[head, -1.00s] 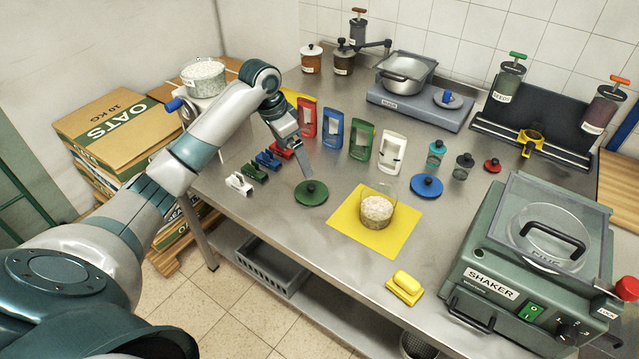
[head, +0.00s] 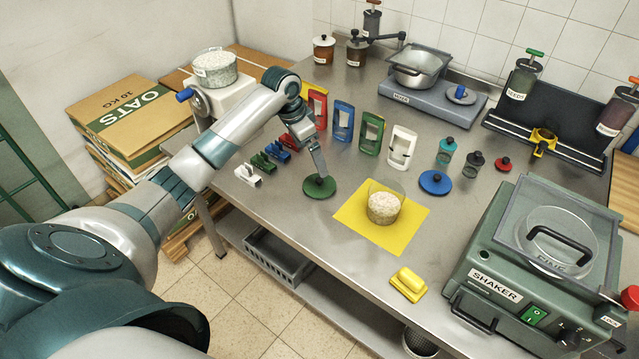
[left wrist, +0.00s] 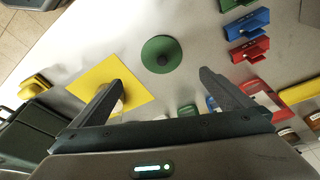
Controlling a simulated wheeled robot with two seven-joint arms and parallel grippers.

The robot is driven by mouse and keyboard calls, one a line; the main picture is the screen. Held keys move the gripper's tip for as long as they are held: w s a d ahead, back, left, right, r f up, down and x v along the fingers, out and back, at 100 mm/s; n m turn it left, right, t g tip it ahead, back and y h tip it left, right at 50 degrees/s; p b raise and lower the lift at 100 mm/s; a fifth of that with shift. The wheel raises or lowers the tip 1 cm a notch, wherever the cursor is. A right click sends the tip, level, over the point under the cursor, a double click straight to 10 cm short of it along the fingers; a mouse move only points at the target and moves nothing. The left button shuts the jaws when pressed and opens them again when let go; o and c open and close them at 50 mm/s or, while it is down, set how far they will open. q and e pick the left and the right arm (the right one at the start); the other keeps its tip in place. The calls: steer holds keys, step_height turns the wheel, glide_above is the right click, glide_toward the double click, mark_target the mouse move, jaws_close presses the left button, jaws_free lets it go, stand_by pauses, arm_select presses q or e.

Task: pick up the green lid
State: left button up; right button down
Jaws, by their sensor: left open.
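The green lid (head: 319,187) is a flat round disc with a dark knob at its centre. It lies on the steel table to the left of the yellow mat (head: 350,230). My left gripper (head: 320,170) is over the lid's far side in the head view, and I cannot tell whether it touches the knob there. In the left wrist view the lid (left wrist: 155,62) lies beyond and between the two spread fingers (left wrist: 165,85), apart from both. The left gripper is open and empty. My right gripper is in neither view.
A glass jar of oats (head: 384,206) stands on the yellow mat. Red, blue, green and white stands (head: 400,147) stand behind the lid, with small coloured clips (head: 263,162) to its left. A blue lid (head: 436,182) lies to the right, and the shaker (head: 480,262) is at the front right.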

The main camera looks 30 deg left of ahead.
arm_select(q)
steer(key=p, duration=0.2)
glide_above(318, 180)
steer(key=s, duration=0.1)
step_height(318, 180, down, 8)
steer(key=shift+s+r, duration=0.1)
steer(key=shift+r, duration=0.15)
steer(key=shift+a+f+p, duration=0.1)
steer(key=shift+f+p, duration=0.5)
steer(key=shift+f, duration=0.05)
steer(key=shift+a+p+x, duration=0.1)
steer(key=shift+p+x, duration=0.2)
steer(key=shift+x, duration=0.65)
steer(key=shift+a+p+x, duration=0.15)
steer(key=shift+p+x, duration=0.1)
steer(key=shift+x, duration=0.75)
steer(key=shift+c, duration=0.6)
steer(key=c, duration=0.9)
